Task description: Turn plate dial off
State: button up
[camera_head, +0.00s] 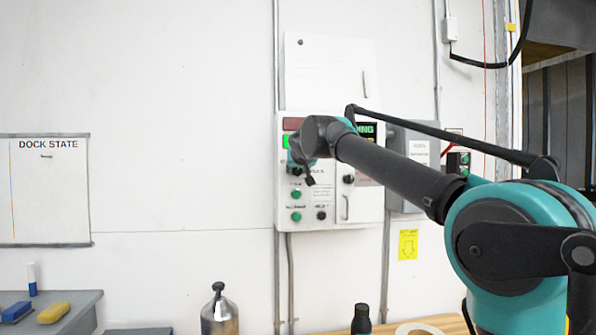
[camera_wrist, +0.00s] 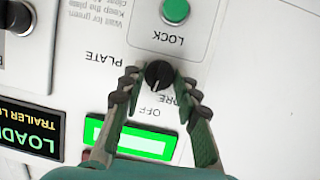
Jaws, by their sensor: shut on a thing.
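In the wrist view the lettering is upside down, with OFF just below the dial. A small light mark on the knob seems to face OFF, but the exact angle is hard to tell. My gripper (camera_wrist: 158,82) has one dark ridged finger on each side of the dial and is shut on it. In the head view my gripper (camera_head: 300,168) is against the panel's left half and hides the dial.
A green LOCK button (camera_wrist: 175,10) sits close to the fingertips. A lit green indicator (camera_wrist: 145,140) and a LOADING display (camera_wrist: 35,128) are near. Another black knob (camera_wrist: 17,17) is at the corner. A bench with a metal bottle (camera_head: 220,314) stands below.

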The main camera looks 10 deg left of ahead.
jog(key=shift+n+h, duration=0.4)
jog(key=shift+n, duration=0.1)
dwell(0.3)
jog(key=o, duration=1.2)
jog(key=shift+c, duration=0.2)
jog(key=v, duration=1.2)
jog(key=shift+f, duration=0.25)
jog(key=shift+s+a, duration=0.1)
